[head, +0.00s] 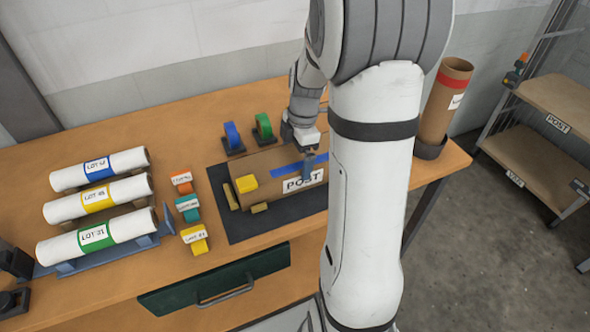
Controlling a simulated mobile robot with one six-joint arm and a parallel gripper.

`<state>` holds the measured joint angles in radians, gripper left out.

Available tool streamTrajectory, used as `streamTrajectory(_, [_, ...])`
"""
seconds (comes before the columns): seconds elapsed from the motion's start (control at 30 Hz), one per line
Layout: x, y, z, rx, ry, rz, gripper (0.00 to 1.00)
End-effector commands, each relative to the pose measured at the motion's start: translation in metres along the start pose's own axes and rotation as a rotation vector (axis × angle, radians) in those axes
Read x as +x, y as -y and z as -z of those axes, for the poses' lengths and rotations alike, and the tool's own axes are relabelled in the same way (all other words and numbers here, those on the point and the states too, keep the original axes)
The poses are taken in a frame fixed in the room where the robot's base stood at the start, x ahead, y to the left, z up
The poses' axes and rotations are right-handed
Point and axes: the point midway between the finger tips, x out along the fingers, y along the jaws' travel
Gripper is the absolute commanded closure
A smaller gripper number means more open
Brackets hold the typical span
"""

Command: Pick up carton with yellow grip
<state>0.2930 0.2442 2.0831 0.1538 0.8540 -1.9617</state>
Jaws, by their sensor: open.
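The brown carton (262,163) lies on a dark mat (250,225) on the orange workbench. It bears a blue stripe (289,169) and a white POST label (303,181). A yellow grip block (246,183) is on its left end. My gripper (303,160) is open above the carton's right part, to the right of the yellow grip. I cannot tell whether the fingers touch the carton. My arm hides the carton's right end.
White rolls (97,197) lie on a rack at left, with several small labelled pieces (188,209) between rack and mat. Blue (232,137) and green (263,127) tape rolls stand behind the carton. A tall brown tube (443,105) stands right. A POST shelf (560,105) is beyond.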

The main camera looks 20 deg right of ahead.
Motion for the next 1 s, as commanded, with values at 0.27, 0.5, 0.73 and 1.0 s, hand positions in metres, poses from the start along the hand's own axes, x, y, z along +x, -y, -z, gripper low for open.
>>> streamTrajectory(0.27, [0.03, 0.0, 0.001, 0.001, -0.001, 0.001, 0.0])
streamTrajectory(0.5, [0.03, 0.0, 0.001, 0.0, 0.0, 0.0, 0.03])
streamTrajectory(0.73, [0.03, 0.0, 0.001, 0.0, 0.0, 0.0, 0.22])
streamTrajectory(1.0, [0.029, 0.0, 0.001, -0.001, 0.0, 0.0, 0.38])
